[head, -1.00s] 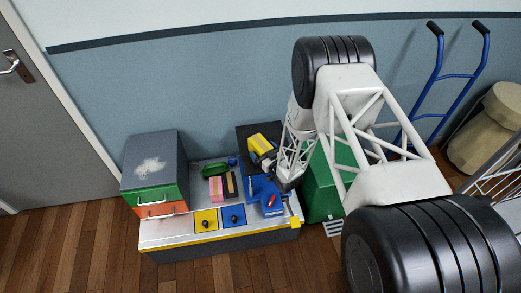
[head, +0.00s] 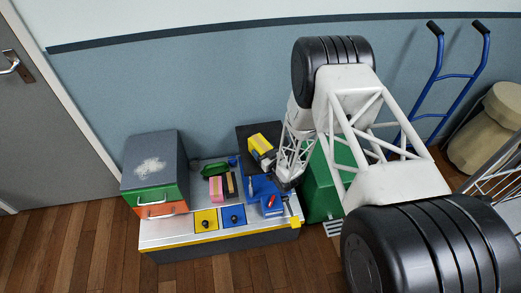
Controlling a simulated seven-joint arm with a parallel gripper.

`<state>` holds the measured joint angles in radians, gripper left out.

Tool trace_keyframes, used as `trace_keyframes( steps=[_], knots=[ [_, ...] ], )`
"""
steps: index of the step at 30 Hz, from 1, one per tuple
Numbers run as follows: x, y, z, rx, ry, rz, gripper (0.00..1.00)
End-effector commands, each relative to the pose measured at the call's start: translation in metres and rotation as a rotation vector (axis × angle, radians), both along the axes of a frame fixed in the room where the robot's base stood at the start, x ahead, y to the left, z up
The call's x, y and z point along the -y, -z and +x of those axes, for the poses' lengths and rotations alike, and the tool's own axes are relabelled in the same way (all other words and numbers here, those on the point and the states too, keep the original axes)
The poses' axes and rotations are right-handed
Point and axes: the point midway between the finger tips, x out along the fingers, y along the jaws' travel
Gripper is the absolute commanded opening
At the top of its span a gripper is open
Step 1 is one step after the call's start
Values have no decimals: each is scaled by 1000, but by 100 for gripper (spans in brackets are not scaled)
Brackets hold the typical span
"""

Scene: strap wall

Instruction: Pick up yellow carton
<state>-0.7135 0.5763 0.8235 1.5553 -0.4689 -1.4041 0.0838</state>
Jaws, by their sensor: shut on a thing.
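The yellow carton (head: 260,143) is a small yellow box with a pale end, at the back right of the workbench in the head view. It is in front of a dark panel or box. My gripper (head: 267,160) reaches in from the right and is shut on the carton's near right end. The fingertips are small and partly hidden by the carton. I cannot tell whether the carton touches the surface under it.
On the workbench (head: 180,241) are a green scoop-like tray (head: 214,169), a pink block (head: 216,189), a blue bin (head: 265,187) and yellow and blue panels with knobs. A grey cabinet (head: 150,160) stands left, a green box (head: 320,190) right.

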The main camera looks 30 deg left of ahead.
Motion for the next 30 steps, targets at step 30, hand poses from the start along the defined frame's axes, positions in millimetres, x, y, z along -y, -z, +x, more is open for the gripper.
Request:
trace_keyframes(
  steps=[30],
  knots=[
    [68, -6, -27, -1, 2, -1, 31]
  ],
)
